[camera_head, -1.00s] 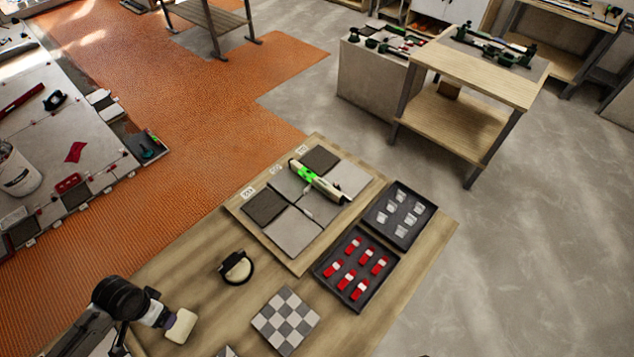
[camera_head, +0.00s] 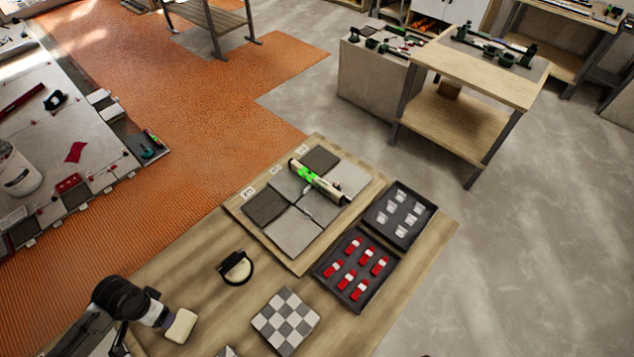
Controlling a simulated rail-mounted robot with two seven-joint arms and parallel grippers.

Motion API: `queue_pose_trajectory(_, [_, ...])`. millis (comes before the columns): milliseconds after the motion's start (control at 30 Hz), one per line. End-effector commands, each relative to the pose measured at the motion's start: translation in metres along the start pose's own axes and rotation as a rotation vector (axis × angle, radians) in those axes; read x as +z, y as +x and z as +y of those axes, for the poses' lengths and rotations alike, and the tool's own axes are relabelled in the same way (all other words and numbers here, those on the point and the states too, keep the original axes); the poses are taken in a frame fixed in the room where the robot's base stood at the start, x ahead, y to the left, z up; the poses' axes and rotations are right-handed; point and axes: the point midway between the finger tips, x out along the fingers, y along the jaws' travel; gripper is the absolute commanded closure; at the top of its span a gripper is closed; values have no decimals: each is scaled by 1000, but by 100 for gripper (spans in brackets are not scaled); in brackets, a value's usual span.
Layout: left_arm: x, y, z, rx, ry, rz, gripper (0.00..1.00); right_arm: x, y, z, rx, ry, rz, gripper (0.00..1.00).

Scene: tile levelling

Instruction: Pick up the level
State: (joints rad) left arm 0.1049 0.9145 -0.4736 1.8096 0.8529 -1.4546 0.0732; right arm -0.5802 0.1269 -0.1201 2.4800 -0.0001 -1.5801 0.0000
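The level (camera_head: 319,182) is a cream bar with bright green parts. It lies diagonally across grey tiles on a wooden board (camera_head: 297,265). Part of my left arm shows at the lower left, with a dark rounded end and a pale block (camera_head: 181,326) beside it. I cannot make out its fingers or whether it holds the block. It is well apart from the level. My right gripper is not in view.
Right of the board are a black tray (camera_head: 320,268) of red-and-white pieces and another tray (camera_head: 433,209) of clear pieces. A black-handled round tool (camera_head: 236,268) and a checkered tile (camera_head: 286,321) lie in front. Bare wood shows between them.

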Motion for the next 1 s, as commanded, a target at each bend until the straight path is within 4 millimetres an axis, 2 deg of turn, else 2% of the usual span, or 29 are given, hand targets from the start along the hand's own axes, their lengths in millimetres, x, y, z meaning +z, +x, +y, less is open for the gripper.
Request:
queue_pose_trajectory(67, [0,0,0,0,0,0,32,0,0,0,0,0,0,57])
queue_pose_trajectory(467, [0,0,0,0,0,0,70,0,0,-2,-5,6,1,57])
queue_pose_trajectory(667, [0,0,0,0,0,0,70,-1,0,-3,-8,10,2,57])
queue_pose_trajectory(733, [0,2,7,5,7,4,70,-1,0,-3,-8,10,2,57])
queue_pose_trajectory(767, [0,4,13,9,14,8,70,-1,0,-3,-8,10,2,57])
queue_pose_trajectory(867, [0,13,47,26,49,35,70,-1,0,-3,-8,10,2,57])
queue_pose_trajectory(1000, [4,20,121,51,90,118,70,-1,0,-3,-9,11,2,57])
